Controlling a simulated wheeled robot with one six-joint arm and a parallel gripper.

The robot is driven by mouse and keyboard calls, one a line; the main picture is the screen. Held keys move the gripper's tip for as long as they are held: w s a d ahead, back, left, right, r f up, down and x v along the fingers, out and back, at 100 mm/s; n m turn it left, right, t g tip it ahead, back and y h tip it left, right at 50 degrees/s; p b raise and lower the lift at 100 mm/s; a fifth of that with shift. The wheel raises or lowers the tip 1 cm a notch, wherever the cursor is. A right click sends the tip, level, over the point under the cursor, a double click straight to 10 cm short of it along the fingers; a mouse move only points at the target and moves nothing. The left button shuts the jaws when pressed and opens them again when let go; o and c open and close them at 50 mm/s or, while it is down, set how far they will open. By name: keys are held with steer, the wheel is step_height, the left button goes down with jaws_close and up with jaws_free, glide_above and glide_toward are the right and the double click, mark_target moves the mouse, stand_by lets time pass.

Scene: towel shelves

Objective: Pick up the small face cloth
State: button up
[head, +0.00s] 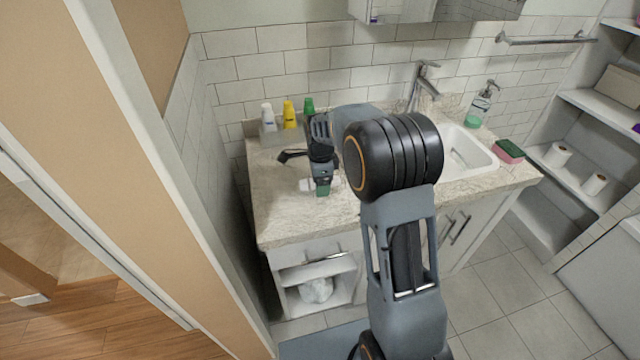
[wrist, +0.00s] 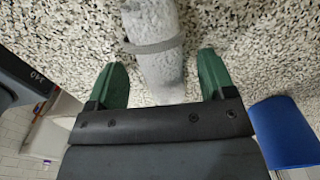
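A small rolled, pale grey-white cloth (wrist: 160,60) with a band around it lies on the speckled counter in the wrist view; I take it to be the face cloth. A white piece (head: 307,185) beside my gripper in the head view looks like the same roll, mostly hidden by the gripper. My gripper (wrist: 163,78) is open, its green fingertips on either side of the roll with gaps showing. In the head view my gripper (head: 322,190) points down over the left part of the counter (head: 290,222). Whether the fingertips touch the counter is unclear.
White, yellow and green bottles (head: 289,115) stand at the back left. A faucet (head: 420,85), sink (head: 468,150), soap bottle (head: 481,104) and sponge (head: 509,151) are on the right. A blue object (wrist: 287,137) is close on the wrist view's right. The front left counter is clear.

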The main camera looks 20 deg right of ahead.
steer(key=c, duration=0.9)
steer(key=shift+r, duration=0.1)
